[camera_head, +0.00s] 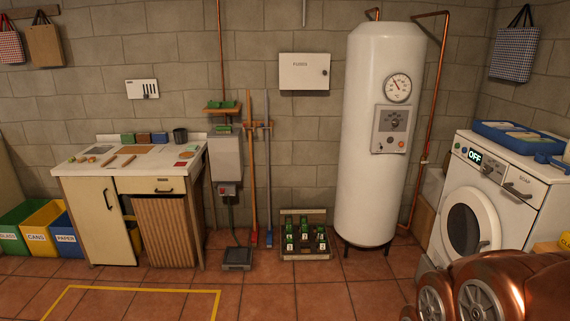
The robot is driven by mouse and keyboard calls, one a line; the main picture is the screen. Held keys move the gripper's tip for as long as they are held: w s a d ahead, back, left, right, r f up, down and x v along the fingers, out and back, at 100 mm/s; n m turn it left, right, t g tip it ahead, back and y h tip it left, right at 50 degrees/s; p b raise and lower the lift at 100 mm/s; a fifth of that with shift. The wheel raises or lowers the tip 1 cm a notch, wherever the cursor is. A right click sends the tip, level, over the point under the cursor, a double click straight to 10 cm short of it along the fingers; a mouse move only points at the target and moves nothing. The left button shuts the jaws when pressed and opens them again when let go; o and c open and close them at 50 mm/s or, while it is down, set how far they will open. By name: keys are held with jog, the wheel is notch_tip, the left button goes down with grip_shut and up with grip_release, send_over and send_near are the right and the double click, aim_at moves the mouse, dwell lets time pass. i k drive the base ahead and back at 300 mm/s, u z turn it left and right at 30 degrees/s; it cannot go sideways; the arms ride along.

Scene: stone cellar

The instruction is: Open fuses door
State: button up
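The fuses box (304,72) is a small white cabinet fixed on the block wall at the upper middle. Its front door carries the printed word FUSES and a small dark lock or knob (324,72) near the right edge. The door looks shut, flush with the box. My gripper is not in view. Part of a copper-coloured body with round wheel-like parts shows at the lower right, with no fingers visible.
A tall white boiler (379,140) stands right of the fuses box. A bottle crate (304,246) is on the floor below it, with two long-handled tools (268,170) to the left. A washing machine (490,200) stands at right. The tiled floor (300,295) in front is mostly clear.

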aim_at(297, 71)
jog(key=u, duration=0.15)
jog(key=i, duration=3.55)
jog(key=u, duration=0.05)
